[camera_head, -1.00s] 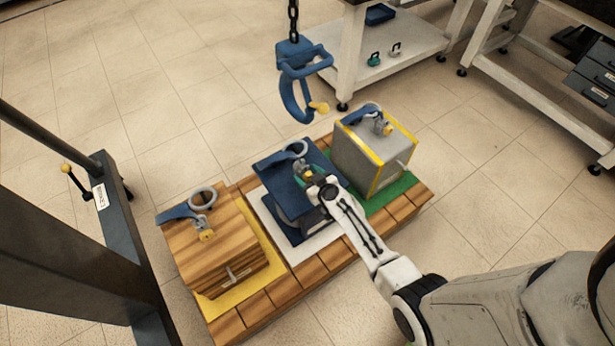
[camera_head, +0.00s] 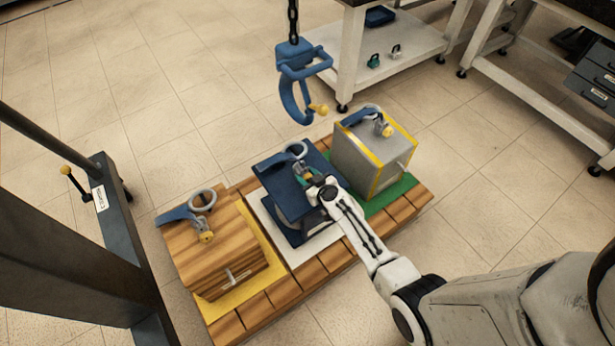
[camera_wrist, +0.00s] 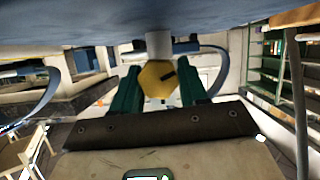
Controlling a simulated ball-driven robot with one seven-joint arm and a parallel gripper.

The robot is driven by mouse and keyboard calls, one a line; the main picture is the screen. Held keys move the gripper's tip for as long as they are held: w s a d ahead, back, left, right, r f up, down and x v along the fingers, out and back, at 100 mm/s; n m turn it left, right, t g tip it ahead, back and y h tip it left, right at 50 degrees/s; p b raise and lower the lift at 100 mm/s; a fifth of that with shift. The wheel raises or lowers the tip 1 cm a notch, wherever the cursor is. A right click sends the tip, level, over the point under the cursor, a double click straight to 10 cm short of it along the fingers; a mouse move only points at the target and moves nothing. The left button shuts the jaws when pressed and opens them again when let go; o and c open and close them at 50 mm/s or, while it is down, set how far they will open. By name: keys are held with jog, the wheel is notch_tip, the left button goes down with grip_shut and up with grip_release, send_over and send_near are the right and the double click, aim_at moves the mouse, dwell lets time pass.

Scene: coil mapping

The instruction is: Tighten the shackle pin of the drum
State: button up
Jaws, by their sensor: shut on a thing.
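The dark blue load in the middle, which I take for the drum (camera_head: 282,203), stands on a white mat (camera_head: 317,246). A blue shackle with a pale ring (camera_head: 296,150) is on its top. My gripper (camera_head: 308,177) is at the near right of that top, its green fingers around the shackle pin. The gripper is shut on this head. My wrist hides part of the drum in the head view.
A wooden crate (camera_head: 225,262) on a yellow mat stands left, a grey box (camera_head: 362,165) on a green mat right, both with shackles. A blue hook (camera_head: 303,75) hangs on a chain behind. A dark post frame (camera_head: 75,225) stands far left.

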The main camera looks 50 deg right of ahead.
jog(key=shift+f, duration=0.1)
jog(key=shift+f+m+y+b, duration=0.15)
jog(key=shift+m+y+b, duration=0.45)
jog(key=shift+b, duration=0.65)
jog(key=m+b, duration=0.1)
jog(key=b, duration=0.1)
jog(key=m+t+y+b, duration=0.1)
jog(key=b, duration=0.1)
jog(key=shift+d+f+m, duration=0.1)
jog(key=shift+d+m, duration=0.05)
jog(key=shift+m, duration=0.15)
jog(key=m+y+b, duration=0.1)
jog(key=m+b, duration=0.1)
jog(key=b, duration=0.2)
jog(key=shift+t+y, duration=0.4)
jog(key=shift+s+d+m+t+y+b, duration=0.1)
jog(key=shift+m+t+y+b, duration=0.45)
jog(key=shift+m+b, duration=1)
jog(key=shift+r, duration=0.2)
jog(key=o, duration=1)
jog(key=shift+c, duration=0.2)
